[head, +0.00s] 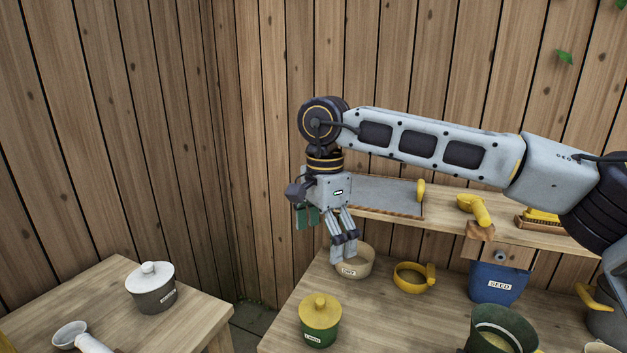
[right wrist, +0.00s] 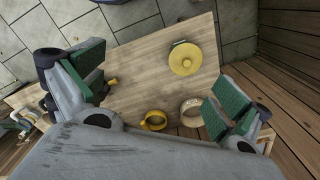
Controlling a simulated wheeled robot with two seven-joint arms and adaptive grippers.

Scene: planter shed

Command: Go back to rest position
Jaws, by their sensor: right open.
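My right gripper (head: 325,230) hangs from my outstretched right arm, pointing down over the back left part of the right-hand bench (head: 385,318). Its green-padded fingers are wide apart in the right wrist view (right wrist: 158,90), with nothing between them but the bench below. In the head view the fingertips overlap the tan bowl (head: 358,268); the gap between them is hard to judge. The bowl also shows in the right wrist view (right wrist: 188,117), beside one finger. My left gripper is in neither view.
On the right bench stand a green pot with a yellow lid (head: 320,322), a yellow ring-shaped item (head: 410,277), a blue SEED container (head: 497,286) and a dark green pot (head: 497,340). A shelf (head: 450,228) runs behind. A lidded grey pot (head: 153,298) stands on the left bench.

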